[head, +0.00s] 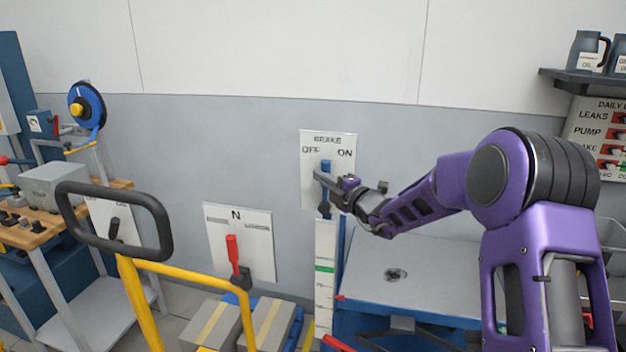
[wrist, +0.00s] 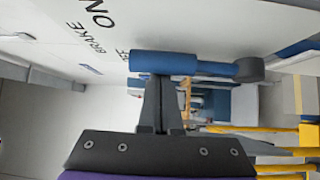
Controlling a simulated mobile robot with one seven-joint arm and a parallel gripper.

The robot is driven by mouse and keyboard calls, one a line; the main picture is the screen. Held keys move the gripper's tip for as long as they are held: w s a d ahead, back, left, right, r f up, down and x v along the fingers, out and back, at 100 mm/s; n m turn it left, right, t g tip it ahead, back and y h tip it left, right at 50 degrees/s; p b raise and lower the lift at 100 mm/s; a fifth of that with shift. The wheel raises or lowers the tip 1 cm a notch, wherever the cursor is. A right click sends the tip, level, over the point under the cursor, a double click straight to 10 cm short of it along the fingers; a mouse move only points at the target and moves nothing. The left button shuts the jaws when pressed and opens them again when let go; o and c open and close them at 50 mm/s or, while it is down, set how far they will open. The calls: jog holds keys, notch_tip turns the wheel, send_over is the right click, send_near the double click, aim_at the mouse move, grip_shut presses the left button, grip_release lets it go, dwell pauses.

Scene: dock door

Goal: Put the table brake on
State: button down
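The brake panel (head: 345,176) is a white plate on the wall, marked BRAKE, with OFF at left and ON at right. Its lever has a blue handle (head: 326,167) that stands about upright between the two marks. In the wrist view the blue handle (wrist: 163,62) lies across the picture, its shaft running to a dark pivot (wrist: 248,69). My gripper (head: 319,177) reaches in front of the lever, its tips on the OFF side. In the wrist view its fingers (wrist: 158,82) are together, tips against or very near the handle, not around it.
A blue table with a grey top (head: 420,275) stands below my arm. A second panel marked N (head: 240,222) with a red lever (head: 232,252) is at left. A yellow-framed cart (head: 190,272) with a black handle and boxes stands in front.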

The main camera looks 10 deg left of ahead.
jog(key=d, duration=0.1)
jog(key=d+p, duration=0.1)
jog(key=d+m, duration=0.1)
jog(key=shift+s+d+f+t+y, duration=0.15)
jog(key=shift+d+f+t+y, duration=0.1)
jog(key=shift+d+t+y, duration=0.15)
jog(key=shift+d+f+p, duration=0.15)
jog(key=shift+p, duration=0.2)
dwell(0.4)
